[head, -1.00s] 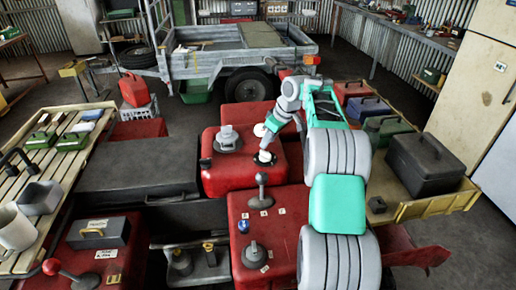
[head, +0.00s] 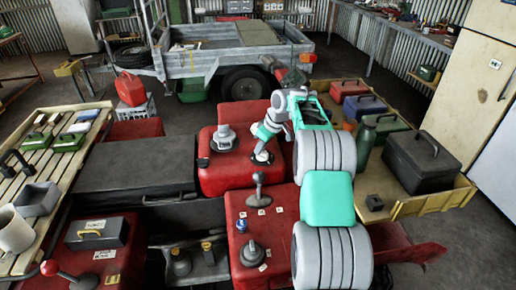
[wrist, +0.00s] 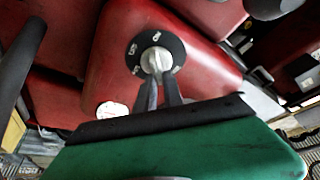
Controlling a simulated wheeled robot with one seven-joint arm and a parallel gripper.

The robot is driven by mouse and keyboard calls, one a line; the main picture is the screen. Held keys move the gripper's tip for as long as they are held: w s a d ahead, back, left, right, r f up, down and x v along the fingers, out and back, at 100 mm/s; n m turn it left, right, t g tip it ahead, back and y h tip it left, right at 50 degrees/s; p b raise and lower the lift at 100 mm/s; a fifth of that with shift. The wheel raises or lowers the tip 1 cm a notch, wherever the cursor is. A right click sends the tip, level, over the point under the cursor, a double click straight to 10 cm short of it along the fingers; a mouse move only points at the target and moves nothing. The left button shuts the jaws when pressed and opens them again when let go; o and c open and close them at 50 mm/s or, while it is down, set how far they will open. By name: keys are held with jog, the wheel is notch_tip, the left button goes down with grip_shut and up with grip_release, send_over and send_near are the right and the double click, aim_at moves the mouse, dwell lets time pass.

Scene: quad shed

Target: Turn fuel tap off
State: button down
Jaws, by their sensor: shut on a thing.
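The fuel tap (wrist: 155,58) is a pale knob on a round black dial with small white lettering, set in a red panel. I cannot read the lettering surely. My gripper (wrist: 158,78) has its two dark fingers shut on the knob's near end in the wrist view. In the head view my gripper (head: 262,157) reaches down to the tap on the red body near the middle; the arm and fingers hide most of the tap there.
A grey cap (head: 224,138) stands left of the tap. A grey lever (head: 259,188) and another knob (head: 252,252) stand nearer me on red panels. A yellow tray (head: 430,199) on the right holds a dark toolbox (head: 422,160) and a green bottle (head: 366,142).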

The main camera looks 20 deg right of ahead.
jog(key=shift+r, duration=0.1)
dwell(0.3)
jog(key=n+p, duration=0.1)
jog(key=p, duration=0.1)
jog(key=shift+r+n+y+p, duration=0.25)
jog(key=shift+n+y+p, duration=0.05)
jog(key=shift+n, duration=0.1)
jog(key=shift+f+n+g+p, duration=0.15)
jog(key=shift+n+g+p, duration=0.15)
jog(key=shift+n+p, duration=0.3)
jog(key=shift+f, duration=0.1)
jog(key=c, duration=1.5)
grip_release()
jog(key=shift+c, duration=0.2)
jog(key=shift+o, duration=0.4)
jog(key=shift+f, duration=0.1)
